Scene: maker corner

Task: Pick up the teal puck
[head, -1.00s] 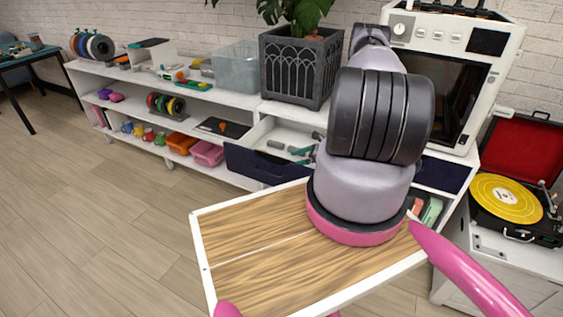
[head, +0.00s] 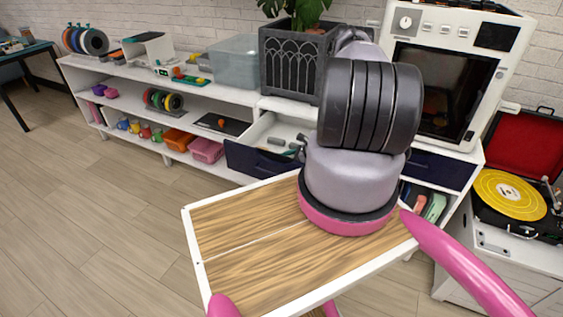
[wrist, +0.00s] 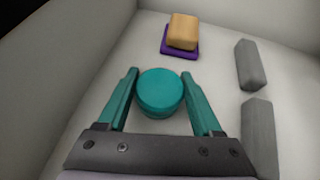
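In the wrist view the teal puck (wrist: 161,92) stands on the pale floor of a drawer. My gripper (wrist: 160,76) is open, with one teal finger on each side of the puck. The puck is between the fingers, with a small gap showing on both sides. In the head view the open drawer (head: 262,160) is in the white shelf unit, and my arm hides part of it. The puck and my gripper cannot be made out in the head view.
Two grey blocks (wrist: 247,65) lie to the right of my gripper. A tan block on a purple piece (wrist: 181,37) is beyond the puck. Drawer walls close in at left and far side. A planter (head: 290,62) and an oven (head: 440,75) stand above the drawers.

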